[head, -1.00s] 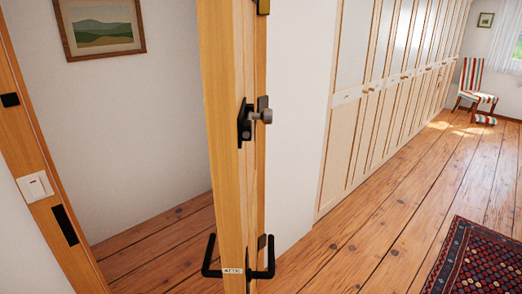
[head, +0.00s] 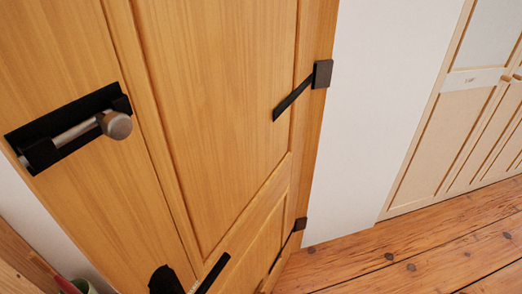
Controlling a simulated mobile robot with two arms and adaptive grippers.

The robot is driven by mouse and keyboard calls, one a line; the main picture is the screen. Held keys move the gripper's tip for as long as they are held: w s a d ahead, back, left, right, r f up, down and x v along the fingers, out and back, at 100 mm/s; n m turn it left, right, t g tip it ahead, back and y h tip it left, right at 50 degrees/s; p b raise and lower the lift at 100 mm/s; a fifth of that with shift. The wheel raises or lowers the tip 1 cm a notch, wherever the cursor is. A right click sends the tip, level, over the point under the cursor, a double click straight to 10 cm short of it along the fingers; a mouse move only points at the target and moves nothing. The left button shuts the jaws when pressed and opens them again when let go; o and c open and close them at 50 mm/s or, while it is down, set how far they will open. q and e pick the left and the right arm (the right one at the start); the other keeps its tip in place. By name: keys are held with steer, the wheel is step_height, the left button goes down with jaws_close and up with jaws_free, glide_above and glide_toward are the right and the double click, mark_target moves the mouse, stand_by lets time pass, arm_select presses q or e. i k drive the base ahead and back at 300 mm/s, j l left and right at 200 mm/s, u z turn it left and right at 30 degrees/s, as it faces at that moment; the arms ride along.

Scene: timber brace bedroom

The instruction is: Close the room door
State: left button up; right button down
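The wooden room door (head: 225,110) fills the left and middle of the head view, its broad panelled face toward me. A black sliding bolt (head: 70,128) with a grey knob sits near its left edge. Black strap hinges (head: 305,88) are on its right edge. The black door handle (head: 213,272) is partly visible at the bottom edge, cut off by the frame. A pale strip and wood show past the door's left edge; I cannot tell how wide any opening is. Neither of my grippers is in view.
A white wall (head: 365,110) stands right of the hinges, then pale wardrobe doors (head: 460,130). The plank floor (head: 420,250) is clear at the lower right. A small, unclear reddish and pale object (head: 72,286) is cut off at the bottom left.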

mark_target(215, 94)
steer(key=k+j, duration=0.1)
steer(key=j, duration=0.25)
steer(key=j+z, duration=0.1)
steer(key=j, duration=0.3)
steer(key=k+j, duration=0.15)
steer(key=j, duration=0.2)
steer(key=k+j, duration=0.1)
steer(key=j, duration=0.25)
steer(key=z, duration=0.05)
